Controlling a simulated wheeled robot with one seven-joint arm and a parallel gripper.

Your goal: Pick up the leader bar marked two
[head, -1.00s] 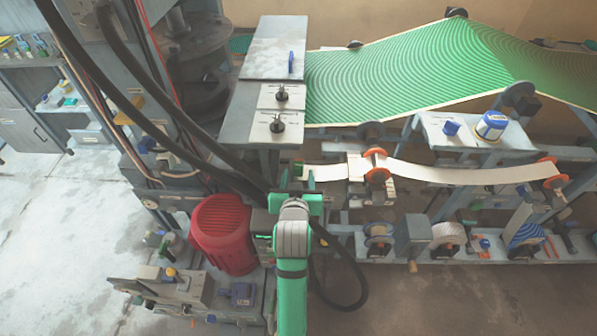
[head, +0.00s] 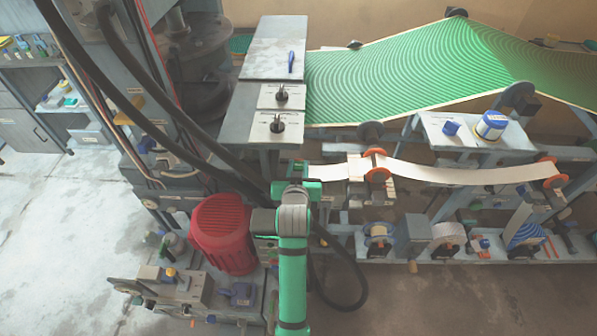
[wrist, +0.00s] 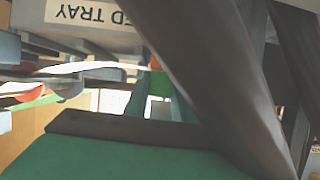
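I cannot make out a leader bar with a readable mark two in either view. My gripper (head: 298,186) is at the end of the green arm, just below the machine's table in the head view. It is close to the left end of a pale strip (head: 325,172); contact cannot be told. In the wrist view, teal parts and a small green block (wrist: 160,86) show near the middle, but the fingertips are not clear. Two pale plates with black knobs, an upper one (head: 270,97) and a lower one (head: 262,128), lie on the table above my gripper.
A tray edge with an upside-down label (wrist: 95,14) is close in the wrist view, and a dark diagonal bar (wrist: 205,75) crosses it. A red ribbed motor housing (head: 222,232) stands left of my arm. Black hoses hang near my arm.

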